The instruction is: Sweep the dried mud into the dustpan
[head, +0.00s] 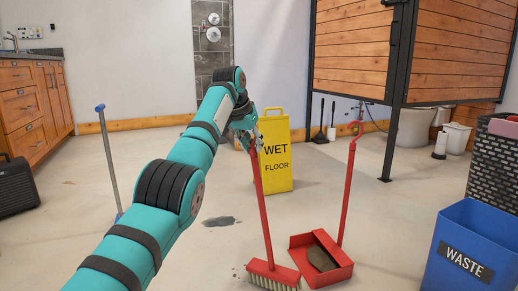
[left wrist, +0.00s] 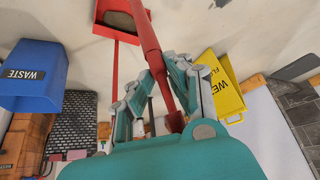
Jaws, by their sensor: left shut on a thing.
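My left gripper (head: 255,143) is shut on the upper handle of a red broom (head: 265,215). The broom stands nearly upright, its pale bristles at or near the floor. In the left wrist view the red handle (left wrist: 150,45) runs between the fingers. A red long-handled dustpan (head: 336,273) is on the floor just right of the broom head. A flat dark brown piece (head: 322,258), looking like the dried mud, lies in the dustpan; it also shows in the left wrist view (left wrist: 119,21). A few small dark specks lie left of the broom head. My right gripper is out of view.
A dark grey floor patch (head: 220,221) lies left of the broom. A yellow wet floor sign (head: 277,170) stands behind the broom. A blue waste bin (head: 468,240) stands at the right. A blue-topped pole (head: 109,150) stands at the left.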

